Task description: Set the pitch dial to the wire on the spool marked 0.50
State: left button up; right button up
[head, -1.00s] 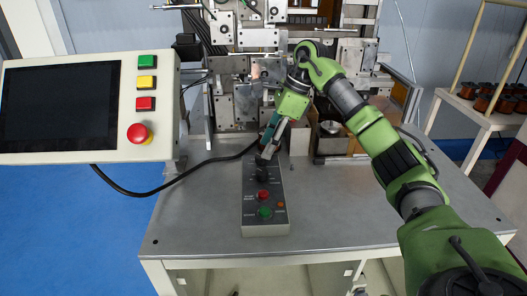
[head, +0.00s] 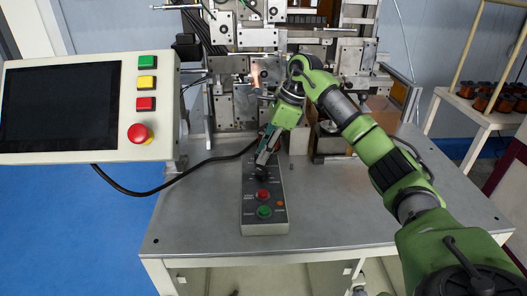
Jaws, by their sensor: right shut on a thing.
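A grey control box (head: 266,228) lies on the metal table, with a red button (head: 262,194), a green button (head: 264,211) and a small orange lamp (head: 280,204). My right gripper (head: 262,166) reaches down over the box's far end and is shut on a black dial knob (head: 260,171), which it mostly covers. The dial's scale and pointer cannot be read. The spool marked 0.50 cannot be picked out; no spool marking is legible. My left gripper is not in view.
The coil winder (head: 238,105) stands behind the box. A panel (head: 152,105) with a dark screen and buttons is at left. Copper-coloured spools (head: 500,100) stand on a white side table (head: 468,108) at right. The front tabletop (head: 350,215) is clear; a black cable (head: 150,193) crosses its left side.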

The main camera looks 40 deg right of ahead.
jog(key=shift+m, duration=0.3)
jog(key=m, duration=0.2)
jog(key=m+t+h, duration=0.1)
jog(key=m, duration=0.1)
jog(key=shift+s+a+h, duration=0.1)
jog(key=shift+s+h, duration=0.1)
jog(key=shift+h, duration=0.1)
jog(key=shift+a+m+t+h, duration=0.15)
jog(key=shift+m+t+h, duration=0.4)
jog(key=shift+m, duration=1.45)
jog(key=o, duration=1.1)
jog(key=shift+o, duration=0.2)
jog(key=shift+r, duration=0.1)
jog(key=v, duration=1.2)
jog(key=shift+a, duration=0.1)
